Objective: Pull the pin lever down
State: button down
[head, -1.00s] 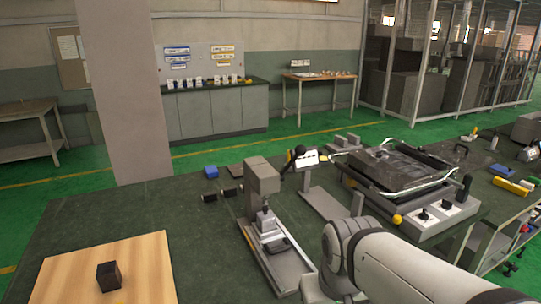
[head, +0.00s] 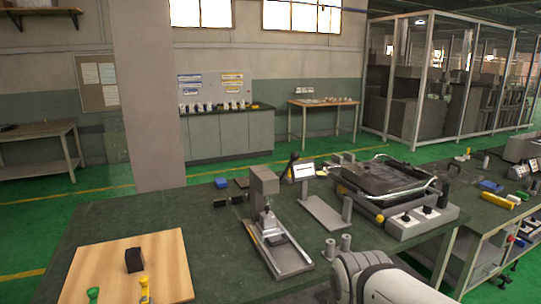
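A grey pin press (head: 264,187) stands on the dark green bench, with a long grey base plate (head: 290,262) running toward me. A dark lever (head: 290,167) with a round black knob shows just right of the press head and slants upward. I take it as the pin lever; where it joins the press is hard to see. A small metal part (head: 267,217) sits under the press head. My light grey arm enters at the bottom right, in front of the press base.
A fixture with a white label (head: 303,171) stands right of the press, and a large black-topped heating unit (head: 385,180) lies beyond it. Two short grey cylinders (head: 338,246) stand near my arm. A wooden board (head: 175,268) with a black block (head: 134,260) lies left.

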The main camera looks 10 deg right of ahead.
aim_at(294, 156)
jog(key=z, duration=0.05)
jog(key=i, duration=1.25)
jog(key=u, duration=0.6)
